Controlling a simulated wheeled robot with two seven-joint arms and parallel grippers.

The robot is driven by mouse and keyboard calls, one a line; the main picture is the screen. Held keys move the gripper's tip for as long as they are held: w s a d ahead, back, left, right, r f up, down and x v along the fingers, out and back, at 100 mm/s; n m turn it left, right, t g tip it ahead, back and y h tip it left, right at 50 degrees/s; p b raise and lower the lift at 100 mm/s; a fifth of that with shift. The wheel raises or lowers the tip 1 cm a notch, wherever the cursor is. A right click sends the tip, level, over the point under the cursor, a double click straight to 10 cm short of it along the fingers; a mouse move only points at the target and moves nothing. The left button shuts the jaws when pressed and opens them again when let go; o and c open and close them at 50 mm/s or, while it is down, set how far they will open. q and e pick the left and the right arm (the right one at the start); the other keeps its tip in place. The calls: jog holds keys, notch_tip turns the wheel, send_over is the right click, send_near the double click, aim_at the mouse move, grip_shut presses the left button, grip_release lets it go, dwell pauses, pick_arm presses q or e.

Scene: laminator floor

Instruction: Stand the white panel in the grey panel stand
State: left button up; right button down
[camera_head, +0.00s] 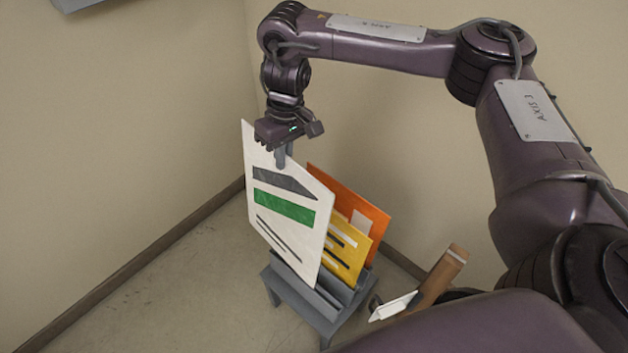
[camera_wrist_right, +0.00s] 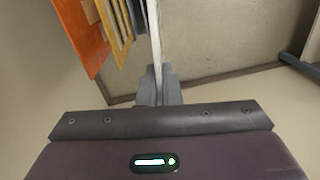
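The white panel (camera_head: 285,205), with a green bar and dark grey shapes, is upright and slightly tilted in the head view. My right gripper (camera_head: 284,158) is shut on its top edge. In the right wrist view the panel (camera_wrist_right: 155,35) shows edge-on between the fingers (camera_wrist_right: 160,88). The grey panel stand (camera_head: 300,300) is low, with legs, under the panel. The panel's lower edge overlaps the stand's front part; I cannot tell whether it sits in a slot or just above. My left gripper is not in view.
An orange panel (camera_head: 350,200) and a yellow panel (camera_head: 352,242) stand behind the white one in the stand. A brown upright piece (camera_head: 440,275) and a small white piece (camera_head: 393,306) are at the right. Walls close the corner behind; floor is free at left.

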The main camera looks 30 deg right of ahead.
aim_at(298, 178)
jog(key=shift+n, duration=0.3)
jog(key=f, duration=0.1)
jog(key=s+d+f+p, duration=0.1)
jog(key=f, duration=0.1)
jog(key=s+d+f, duration=0.1)
jog(key=f, duration=0.1)
jog(key=shift+s+f, duration=0.25)
pick_arm(q)
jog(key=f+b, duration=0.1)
jog(key=b, duration=0.1)
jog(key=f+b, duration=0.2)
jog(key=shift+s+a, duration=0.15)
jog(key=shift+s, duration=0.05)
pick_arm(e)
notch_tip(298, 178, down, 9)
jog(key=s+d, duration=0.2)
jog(key=shift+d, duration=0.15)
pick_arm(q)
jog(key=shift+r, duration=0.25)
pick_arm(e)
jog(key=shift+r, duration=0.2)
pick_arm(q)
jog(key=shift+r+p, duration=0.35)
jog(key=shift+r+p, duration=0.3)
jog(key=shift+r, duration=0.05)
pick_arm(e)
jog(key=shift+f, duration=0.25)
